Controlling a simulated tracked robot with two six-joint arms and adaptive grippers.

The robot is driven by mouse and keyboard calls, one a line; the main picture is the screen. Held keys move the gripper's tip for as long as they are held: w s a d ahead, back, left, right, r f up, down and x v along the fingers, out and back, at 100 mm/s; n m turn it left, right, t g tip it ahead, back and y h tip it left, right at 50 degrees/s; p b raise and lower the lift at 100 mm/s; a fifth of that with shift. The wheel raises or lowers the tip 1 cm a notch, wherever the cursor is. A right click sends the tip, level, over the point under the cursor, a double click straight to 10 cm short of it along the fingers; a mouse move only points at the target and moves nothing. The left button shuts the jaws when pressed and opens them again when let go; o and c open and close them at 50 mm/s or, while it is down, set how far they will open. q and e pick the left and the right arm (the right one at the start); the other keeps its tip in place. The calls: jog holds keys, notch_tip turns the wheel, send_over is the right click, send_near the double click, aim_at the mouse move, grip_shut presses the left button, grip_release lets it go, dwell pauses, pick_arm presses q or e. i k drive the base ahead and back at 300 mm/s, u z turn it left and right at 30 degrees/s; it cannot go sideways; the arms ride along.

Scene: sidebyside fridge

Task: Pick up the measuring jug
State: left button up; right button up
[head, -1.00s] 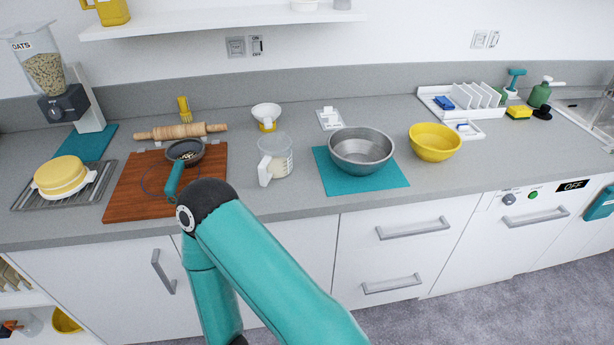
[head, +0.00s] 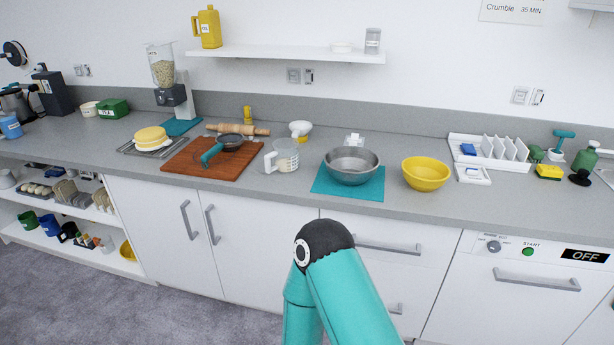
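The measuring jug (head: 287,155) is a clear jug with a white handle on its left side. It stands upright on the grey worktop, between the wooden board and the steel bowl, and some pale contents show low inside it. One of my teal arms rises from the bottom of the head view, below and to the right of the jug, clear of it. Neither gripper shows in the head view, so their state is hidden.
A white funnel-like item (head: 300,129) stands behind the jug. Bare worktop lies in front.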

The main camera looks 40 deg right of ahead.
aim_at(285, 152)
jog(key=z, duration=0.2)
jog(key=k, duration=0.25)
jog(key=u, duration=0.95)
jog(key=i, duration=0.1)
jog(key=z, duration=2.75)
jog(key=i, duration=1)
jog(key=u, duration=0.25)
